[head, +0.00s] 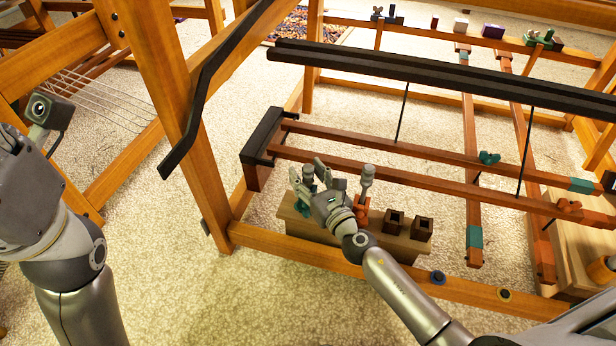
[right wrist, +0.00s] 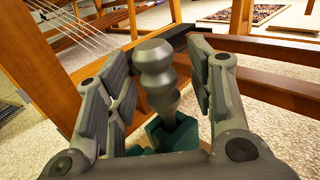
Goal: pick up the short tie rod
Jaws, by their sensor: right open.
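A grey knobbed rod (head: 307,172) stands in a teal holder on a wooden block, at the left end of the block; it looks like a tie rod. In the right wrist view the same rod (right wrist: 156,75) stands between the two fingers, upright, its lower end in the teal holder (right wrist: 175,135). My right gripper (head: 305,180) is open around it, with gaps visible beside the rod. A second grey rod (head: 367,178) stands in an orange-red holder (head: 361,207) just right of the gripper. I cannot tell their lengths apart for certain. My left arm is at the left edge; its fingers are out of view.
The wooden block (head: 330,232) also carries two dark, hollow square holders (head: 408,224). Loom posts and beams surround it: an upright post (head: 172,110) on the left, a low front rail (head: 300,258), and red-brown bars (head: 400,150) behind. Carpet lies free at the front left.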

